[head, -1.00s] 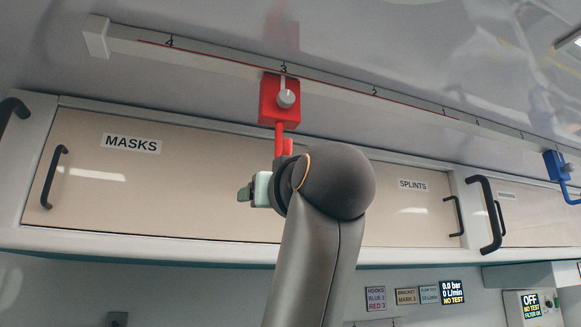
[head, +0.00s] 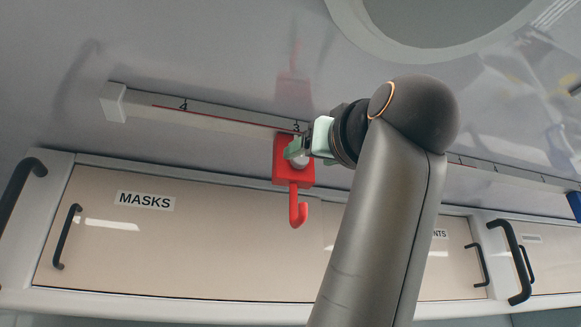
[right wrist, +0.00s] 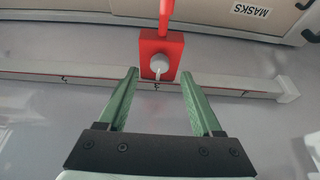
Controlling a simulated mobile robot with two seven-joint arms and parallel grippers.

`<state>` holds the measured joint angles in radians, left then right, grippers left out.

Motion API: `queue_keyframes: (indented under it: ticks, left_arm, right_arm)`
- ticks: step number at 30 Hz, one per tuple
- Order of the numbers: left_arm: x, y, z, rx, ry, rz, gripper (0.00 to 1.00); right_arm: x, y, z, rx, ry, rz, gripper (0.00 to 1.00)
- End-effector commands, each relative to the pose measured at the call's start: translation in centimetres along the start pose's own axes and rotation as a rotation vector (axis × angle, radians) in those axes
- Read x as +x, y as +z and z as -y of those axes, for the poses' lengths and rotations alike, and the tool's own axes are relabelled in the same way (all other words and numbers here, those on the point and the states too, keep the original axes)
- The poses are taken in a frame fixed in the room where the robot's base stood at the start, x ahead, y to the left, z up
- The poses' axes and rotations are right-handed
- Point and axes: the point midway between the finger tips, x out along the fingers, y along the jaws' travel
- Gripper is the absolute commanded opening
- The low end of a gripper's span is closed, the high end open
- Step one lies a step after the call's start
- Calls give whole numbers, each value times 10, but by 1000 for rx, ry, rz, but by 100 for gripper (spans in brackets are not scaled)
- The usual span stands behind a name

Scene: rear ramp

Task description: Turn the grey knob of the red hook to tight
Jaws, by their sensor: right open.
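The red hook (head: 296,208) hangs from the ceiling rail at mark 3, its red block on the rail and its hook part pointing down. Its grey knob (right wrist: 159,64) sits on the block's face with a pale pointer line. In the head view the knob is partly hidden behind my right gripper (head: 297,150). My right gripper's green fingers also show in the right wrist view (right wrist: 160,88), open and apart, one on each side of the knob's line. The knob lies a little beyond the fingertips, and nothing is between them. My left gripper is out of view.
The numbered rail (head: 215,120) runs along the ceiling edge. Below it is a cabinet with a MASKS door (head: 120,245) and black handles (head: 67,236). A blue hook (head: 575,205) is at the far right edge.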

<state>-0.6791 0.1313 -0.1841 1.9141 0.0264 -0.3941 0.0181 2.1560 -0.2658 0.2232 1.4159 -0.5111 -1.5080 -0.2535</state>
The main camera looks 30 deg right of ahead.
Motion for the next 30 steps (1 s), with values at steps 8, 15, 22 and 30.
queue_keyframes:
  ticks: [8, 15, 22, 30]
  left_arm:
    - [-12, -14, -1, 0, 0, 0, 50]
    - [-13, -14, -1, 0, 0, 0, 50]
    - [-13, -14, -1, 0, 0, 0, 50]
    - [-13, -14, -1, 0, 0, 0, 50]
  right_arm:
    - [38, -1, 0, 0, 1, 1, 67]
    - [42, 0, 0, 0, 1, -1, 67]
    - [42, 0, 0, 0, 1, -1, 55]
    - [42, 0, 0, 0, 1, -1, 25]
